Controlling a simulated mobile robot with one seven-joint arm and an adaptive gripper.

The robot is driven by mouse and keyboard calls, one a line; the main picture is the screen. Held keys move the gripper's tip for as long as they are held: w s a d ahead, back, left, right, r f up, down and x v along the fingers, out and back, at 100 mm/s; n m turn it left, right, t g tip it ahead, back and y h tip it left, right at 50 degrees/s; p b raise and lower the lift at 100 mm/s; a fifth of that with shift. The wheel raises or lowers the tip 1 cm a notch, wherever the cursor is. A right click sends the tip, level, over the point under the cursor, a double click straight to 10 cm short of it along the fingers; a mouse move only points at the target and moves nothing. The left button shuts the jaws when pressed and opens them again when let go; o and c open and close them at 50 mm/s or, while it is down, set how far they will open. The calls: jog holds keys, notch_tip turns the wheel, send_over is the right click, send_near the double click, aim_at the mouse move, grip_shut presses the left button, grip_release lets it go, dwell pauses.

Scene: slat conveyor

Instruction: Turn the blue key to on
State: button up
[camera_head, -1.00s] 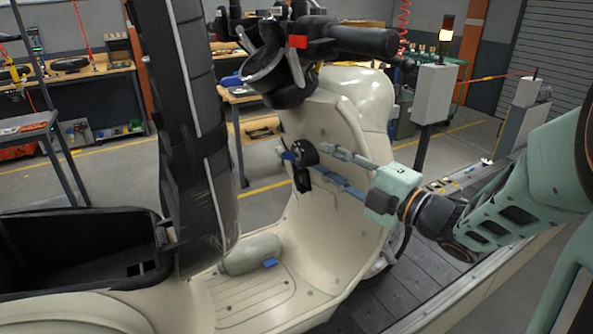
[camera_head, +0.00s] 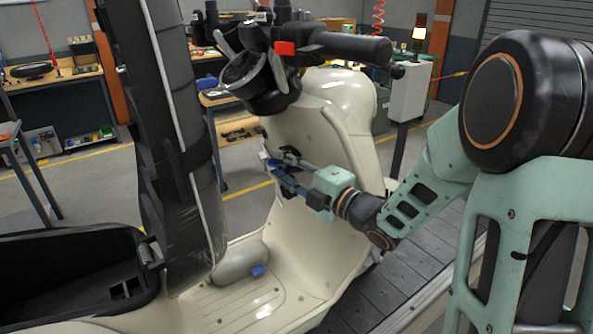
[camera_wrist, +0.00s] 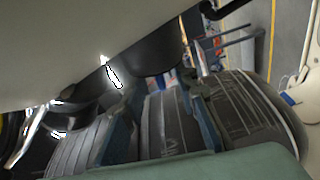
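The cream scooter (camera_head: 345,155) stands on the conveyor.
The handlebar (camera_head: 345,45) with a red switch is above my gripper. The upright black seat (camera_head: 165,140) stands to the left, over an open storage bin (camera_head: 70,275). A blue tab (camera_head: 258,271) is on the footwell. Workbenches are behind.

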jog(key=shift+x, duration=1.5)
jog(key=shift+c, duration=0.3)
grip_shut()
jog(key=shift+f+b, duration=0.2)
jog(key=shift+b, duration=0.65)
jog(key=t+y+b, duration=0.1)
jog(key=t+b, duration=0.1)
jog(key=b, duration=0.7)
jog(key=shift+y, duration=0.3)
jog(key=shift+r+b, duration=0.25)
jog(key=shift+b, duration=0.15)
jog(key=shift+f+t+b, duration=0.15)
jog(key=shift+t+b, duration=0.15)
jog(key=shift+b, duration=0.55)
jog(key=t+y+b, duration=0.1)
jog(key=b, duration=0.7)
jog(key=shift+t+b, duration=0.3)
jog(key=shift+b, duration=0.05)
jog(key=shift+n+y+b, duration=0.3)
jog(key=shift+y+b, duration=0.1)
jog(key=shift+b, duration=0.45)
